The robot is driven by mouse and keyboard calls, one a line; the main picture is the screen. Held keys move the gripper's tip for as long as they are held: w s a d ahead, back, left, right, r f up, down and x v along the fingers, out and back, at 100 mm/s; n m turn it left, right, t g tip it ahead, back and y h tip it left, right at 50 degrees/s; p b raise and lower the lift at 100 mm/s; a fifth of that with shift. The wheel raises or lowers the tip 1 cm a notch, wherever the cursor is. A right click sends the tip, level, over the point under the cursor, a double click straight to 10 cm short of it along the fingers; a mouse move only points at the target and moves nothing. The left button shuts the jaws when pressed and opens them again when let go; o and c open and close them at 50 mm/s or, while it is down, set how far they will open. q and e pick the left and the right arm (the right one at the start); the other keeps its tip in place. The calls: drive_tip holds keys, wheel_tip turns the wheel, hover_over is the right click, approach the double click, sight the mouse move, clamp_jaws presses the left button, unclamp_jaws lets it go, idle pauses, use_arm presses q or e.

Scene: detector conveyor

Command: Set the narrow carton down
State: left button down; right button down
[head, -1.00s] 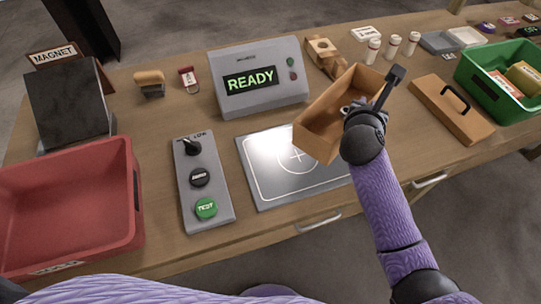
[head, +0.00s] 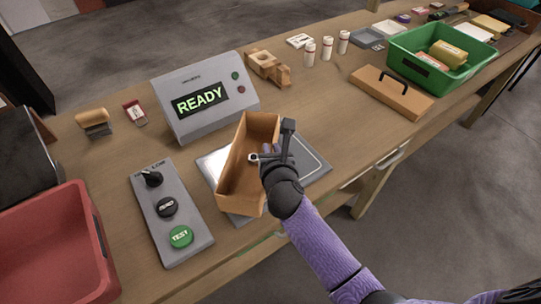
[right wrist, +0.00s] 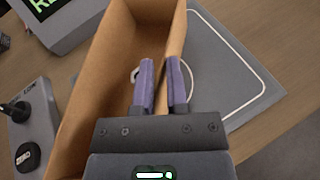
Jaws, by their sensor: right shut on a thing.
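The narrow carton (head: 238,194) is an open-topped brown box, over the grey plate (head: 314,166) with white lines in the head view. I cannot tell whether its bottom touches the plate. My right gripper (head: 268,155) is shut on the carton's right wall. In the right wrist view my right gripper (right wrist: 160,66) has one finger inside the carton (right wrist: 100,85) and one outside. A small grey ring-like thing (right wrist: 134,75) shows beside the inner finger. The carton hides much of the plate. My left gripper is out of view.
A READY display box (head: 205,104) stands behind the plate, and a button panel (head: 170,212) lies to its left. A red bin (head: 102,250) is at far left. A handled wooden lid (head: 393,95) and green bin (head: 392,58) are to the right. Bare table lies between plate and lid.

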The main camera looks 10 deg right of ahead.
drive_tip(key=c, duration=0.6)
unclamp_jaws()
drive_tip(key=shift+c, duration=0.2)
drive_tip(key=shift+p, duration=0.3)
drive_tip(key=p+v, duration=0.3)
drive_tip(key=v, duration=0.9)
drive_tip(key=shift+p, duration=0.3)
